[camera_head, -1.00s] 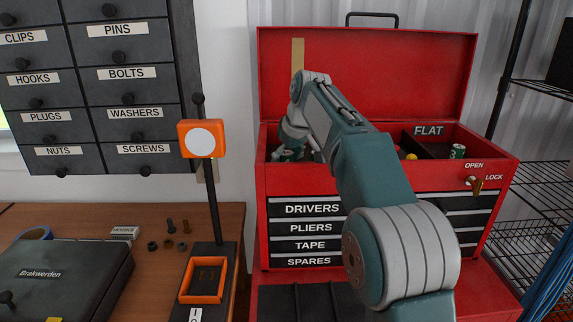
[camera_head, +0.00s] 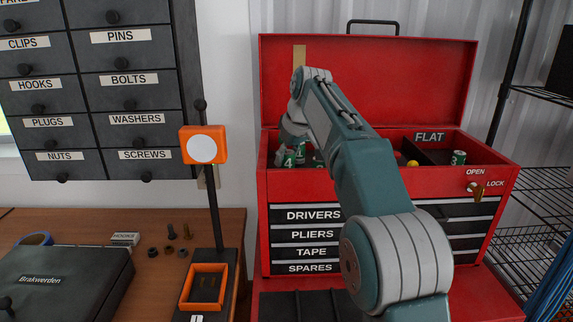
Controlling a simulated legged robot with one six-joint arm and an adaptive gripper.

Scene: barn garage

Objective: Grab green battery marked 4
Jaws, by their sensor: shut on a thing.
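The green battery marked 4 (camera_head: 288,160) shows at the left end of the open top of the red tool chest (camera_head: 380,183). My gripper (camera_head: 287,149) reaches down from above and is shut on this battery, mostly hidden by my arm and small in view. Another green battery (camera_head: 301,154) is just right of it, and more green (camera_head: 318,158) shows partly behind my arm. A green battery that seems marked 3 (camera_head: 458,157) stands in the right compartment, labelled FLAT (camera_head: 429,136).
The chest's raised lid (camera_head: 430,80) stands behind my arm. An orange-headed post (camera_head: 203,145) with an orange frame (camera_head: 204,288) at its base stands on the wooden table, left of the chest. A black case (camera_head: 65,285) and loose hardware lie farther left. Wire shelves are on the right.

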